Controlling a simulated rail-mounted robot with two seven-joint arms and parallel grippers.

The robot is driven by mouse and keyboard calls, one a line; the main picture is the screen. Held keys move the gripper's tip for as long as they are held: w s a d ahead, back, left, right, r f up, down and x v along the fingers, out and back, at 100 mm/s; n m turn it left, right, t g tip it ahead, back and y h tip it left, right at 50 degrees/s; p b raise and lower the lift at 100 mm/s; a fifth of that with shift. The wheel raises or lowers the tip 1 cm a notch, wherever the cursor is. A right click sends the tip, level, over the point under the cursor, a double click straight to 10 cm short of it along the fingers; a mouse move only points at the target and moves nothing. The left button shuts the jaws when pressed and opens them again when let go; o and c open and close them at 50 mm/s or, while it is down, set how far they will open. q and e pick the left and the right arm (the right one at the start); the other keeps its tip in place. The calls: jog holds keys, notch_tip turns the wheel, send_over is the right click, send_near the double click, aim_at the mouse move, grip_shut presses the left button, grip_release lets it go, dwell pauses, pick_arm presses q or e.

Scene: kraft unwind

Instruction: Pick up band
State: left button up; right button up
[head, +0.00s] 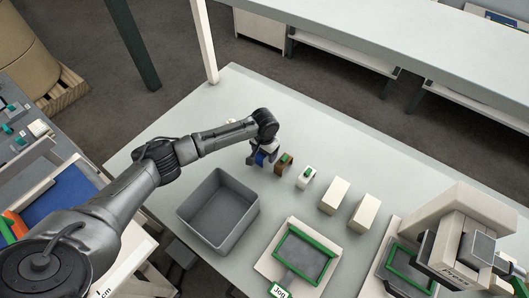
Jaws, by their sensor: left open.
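My left gripper (261,153) is open and points down over the table, at the left end of a row of small blocks. A small blue thing (262,159) shows at its fingertips; I cannot tell whether they touch it. A brown block (284,164) with a green patch on top stands just right of the gripper. A white block (306,179) with a green piece on top stands beyond it. I cannot tell which of these small things is the band. My right gripper is not in view.
A grey open bin (217,173) stands left of the blocks and looks empty. Two cream blocks (334,196) continue the row rightward. A green-framed tray (281,235) is in front. A cream machine (462,232) stands at right.

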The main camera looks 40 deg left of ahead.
pick_arm(q)
jog(key=shift+c, duration=0.4)
jog(key=c, duration=0.8)
